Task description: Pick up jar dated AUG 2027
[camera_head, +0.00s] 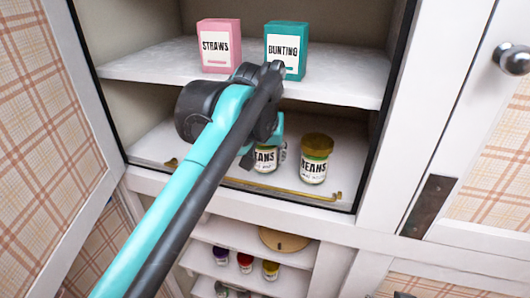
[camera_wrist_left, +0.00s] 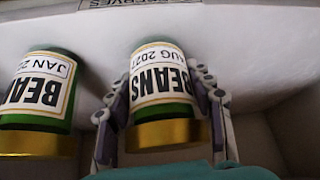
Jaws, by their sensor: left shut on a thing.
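The jar dated AUG 2027 (camera_wrist_left: 160,80) is green with a gold lid and a white BEANS label; it appears upside down in the left wrist view. My left gripper (camera_wrist_left: 162,100) is shut on it, with a finger on each side. In the head view this jar (camera_head: 265,160) is on the lower shelf, its top hidden by my left gripper (camera_head: 264,156). I cannot tell whether it touches the shelf. A second BEANS jar (camera_wrist_left: 38,90), its date starting JAN, stands beside it; it is to the right in the head view (camera_head: 314,165).
A brass rail (camera_head: 290,190) runs along the lower shelf's front edge. A pink STRAWS box (camera_head: 219,47) and a teal BUNTING box (camera_head: 287,50) stand on the shelf above. Cabinet walls and open doors flank the opening. Small jars (camera_head: 245,262) sit on racks below.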

